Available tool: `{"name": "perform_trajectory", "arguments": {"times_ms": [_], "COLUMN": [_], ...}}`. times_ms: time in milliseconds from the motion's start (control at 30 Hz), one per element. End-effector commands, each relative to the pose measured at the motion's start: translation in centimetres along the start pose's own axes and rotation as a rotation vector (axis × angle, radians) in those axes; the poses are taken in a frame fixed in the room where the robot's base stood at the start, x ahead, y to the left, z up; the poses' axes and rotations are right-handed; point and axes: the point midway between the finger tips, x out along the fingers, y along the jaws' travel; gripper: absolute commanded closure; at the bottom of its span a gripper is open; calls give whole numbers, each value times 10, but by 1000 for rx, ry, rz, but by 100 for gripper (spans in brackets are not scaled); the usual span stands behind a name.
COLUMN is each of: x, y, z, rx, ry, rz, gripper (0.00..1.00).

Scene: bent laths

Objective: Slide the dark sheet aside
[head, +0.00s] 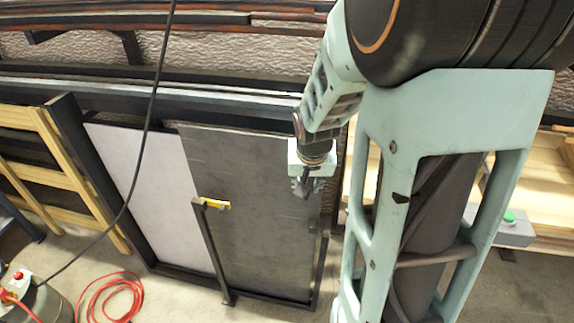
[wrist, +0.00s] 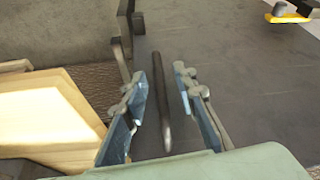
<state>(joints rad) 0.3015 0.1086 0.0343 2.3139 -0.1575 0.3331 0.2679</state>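The dark sheet (head: 250,190) stands upright in a dark frame, overlapping a pale sheet (head: 145,185) on its left. It also fills much of the wrist view (wrist: 240,75). My gripper (head: 304,188) is at the sheet's upper right part in the head view. In the wrist view my gripper (wrist: 166,115) is open, with its fingers apart. A dark upright bar (wrist: 160,105), seemingly a handle on the sheet, shows between the fingers with a gap on each side. Whether the bar lies fully between the fingertips in depth I cannot tell.
A dark post (head: 212,250) with a yellow piece (head: 216,204) on top stands in front of the sheets. A black cable (head: 150,110) hangs before the pale sheet. Pale wood (wrist: 45,115) is left of my fingers in the wrist view. A red hose (head: 112,298) lies on the floor.

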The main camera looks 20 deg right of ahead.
Motion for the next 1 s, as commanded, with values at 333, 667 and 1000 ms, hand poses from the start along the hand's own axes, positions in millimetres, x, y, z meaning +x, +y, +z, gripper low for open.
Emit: {"name": "perform_trajectory", "arguments": {"times_ms": [333,667,1000], "x": [4,4,4], "y": [0,0,0], "z": [0,0,0], "rx": [1,1,1], "ry": [0,0,0], "rz": [0,0,0], "gripper": [74,100,100]}}
